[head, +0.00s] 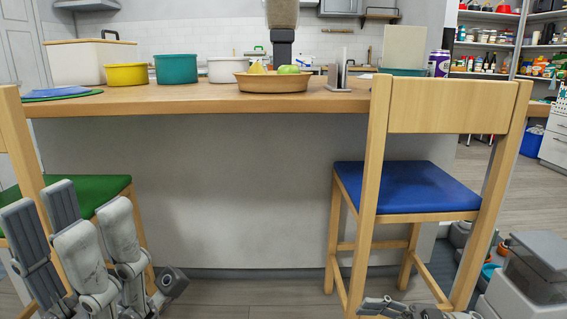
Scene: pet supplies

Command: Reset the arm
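My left gripper (68,222) stands at the lower left with its fingers pointing up. Its fingers are spread apart with nothing seen between them. It is in front of the green-seated chair (92,190) and below the level of the counter top (210,103). Only a small part of my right gripper (405,308) shows at the bottom edge, in front of the blue-seated chair (400,188). Its fingers are too cut off to tell whether they are open or shut.
The counter carries a yellow bowl (127,76), a teal bowl (176,69), a white pot (228,70), a brown dish (272,82) with fruit and a purple can (439,64). A grey bin (543,265) stands at lower right. Floor shows between the chairs.

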